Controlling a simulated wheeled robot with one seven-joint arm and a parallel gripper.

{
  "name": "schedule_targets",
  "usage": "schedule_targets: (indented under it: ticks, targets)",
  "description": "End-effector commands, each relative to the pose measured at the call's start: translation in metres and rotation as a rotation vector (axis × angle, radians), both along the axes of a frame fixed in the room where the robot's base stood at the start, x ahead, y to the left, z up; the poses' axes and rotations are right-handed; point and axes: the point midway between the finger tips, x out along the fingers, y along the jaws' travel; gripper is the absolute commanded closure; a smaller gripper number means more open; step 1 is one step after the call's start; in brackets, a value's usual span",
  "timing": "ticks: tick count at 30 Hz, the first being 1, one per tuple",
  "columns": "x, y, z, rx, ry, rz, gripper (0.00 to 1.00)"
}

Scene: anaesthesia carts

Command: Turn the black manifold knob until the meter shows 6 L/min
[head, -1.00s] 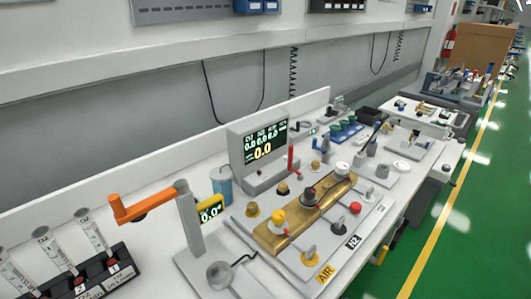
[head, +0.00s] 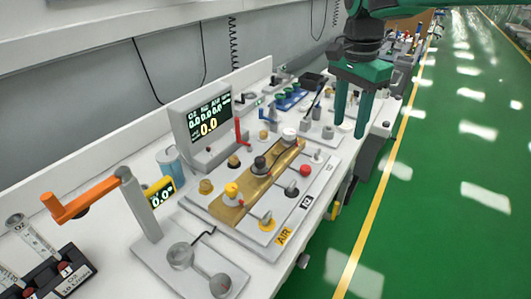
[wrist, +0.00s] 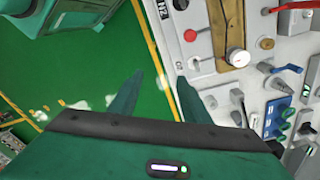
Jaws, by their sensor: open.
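The black manifold knob (head: 259,163) stands in the middle of a brass manifold block (head: 232,212), between a yellow knob (head: 231,190) and a white knob (head: 289,134). The meter (head: 208,118) behind the block reads 0.0 in large yellow digits, with a row of smaller zeros above. My gripper (head: 350,128) is open and empty, fingers pointing down, to the right of and beyond the block. In the wrist view the open fingers (wrist: 160,76) are over the green floor and the panel edge. The brass block's end with a white knob (wrist: 237,57) shows there; the black knob does not.
An orange crank arm (head: 80,200) on a grey post stands at the left. A red lever (head: 238,132) rises beside the meter, and a red knob (head: 305,170) sits right of the block. The green floor (head: 440,200) is clear along the bench.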

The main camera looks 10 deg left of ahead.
Motion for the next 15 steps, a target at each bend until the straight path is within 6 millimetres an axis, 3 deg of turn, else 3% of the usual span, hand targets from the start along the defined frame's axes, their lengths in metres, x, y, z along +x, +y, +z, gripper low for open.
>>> schedule_targets:
  ticks: [1, 3, 6, 10, 15]
  targets:
    - [0.002, 0.044, -0.001, 0.008, 0.003, -0.004, 0.57]
    - [0.0, 0.093, -0.002, 0.02, 0.005, -0.032, 0.57]
    - [-0.01, 0.15, -0.003, 0.036, 0.012, -0.067, 0.57]
    - [-0.021, 0.194, -0.005, 0.049, 0.02, -0.099, 0.57]
    - [-0.026, 0.21, -0.01, 0.053, 0.025, -0.117, 0.57]
